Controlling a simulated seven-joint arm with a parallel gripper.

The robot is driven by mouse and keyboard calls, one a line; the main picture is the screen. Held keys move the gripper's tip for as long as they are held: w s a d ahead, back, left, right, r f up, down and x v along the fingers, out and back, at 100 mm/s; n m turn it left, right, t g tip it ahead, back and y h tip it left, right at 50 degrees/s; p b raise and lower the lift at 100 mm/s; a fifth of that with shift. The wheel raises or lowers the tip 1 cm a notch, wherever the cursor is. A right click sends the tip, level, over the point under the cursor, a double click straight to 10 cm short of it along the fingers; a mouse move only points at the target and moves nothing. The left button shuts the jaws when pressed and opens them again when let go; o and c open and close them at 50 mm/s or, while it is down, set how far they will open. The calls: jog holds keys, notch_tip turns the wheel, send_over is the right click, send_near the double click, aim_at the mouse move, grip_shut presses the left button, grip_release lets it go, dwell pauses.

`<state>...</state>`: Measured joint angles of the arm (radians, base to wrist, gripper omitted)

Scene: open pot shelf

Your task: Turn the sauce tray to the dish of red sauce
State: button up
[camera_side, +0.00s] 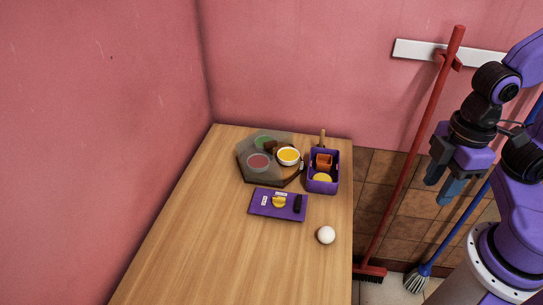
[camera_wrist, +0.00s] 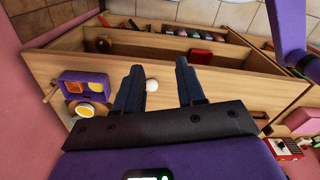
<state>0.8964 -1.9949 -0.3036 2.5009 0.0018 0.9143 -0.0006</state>
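The sauce tray (camera_side: 284,180) is a dark grey many-sided tray on the wooden counter, near the back wall. It bears a red sauce dish (camera_side: 259,162) at front left, a green dish (camera_side: 264,142) at the back and a white-rimmed yellow dish (camera_side: 288,156) at right. A small dark brown piece (camera_side: 271,147) is near its middle. The wrist view shows the yellow dish (camera_wrist: 86,110) at left, with much of the tray hidden. My gripper (camera_side: 441,186) is open and empty, well right of the counter; its two fingers are apart in the wrist view (camera_wrist: 157,72).
A purple box (camera_side: 322,187) holding orange and yellow things stands close to the tray's right. In front lie a purple plate (camera_side: 270,211) with small items and a white ball (camera_side: 326,235). A red broom (camera_side: 408,150) leans between my gripper and the counter. The front counter is clear.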

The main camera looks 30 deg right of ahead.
jog(key=w+a+r, duration=0.3)
jog(key=w+a, duration=0.4)
jog(key=w, duration=0.3)
jog(key=n, duration=0.2)
send_over(271, 142)
notch_tip(271, 142, down, 16)
jog(key=shift+f, duration=0.25)
grip_shut()
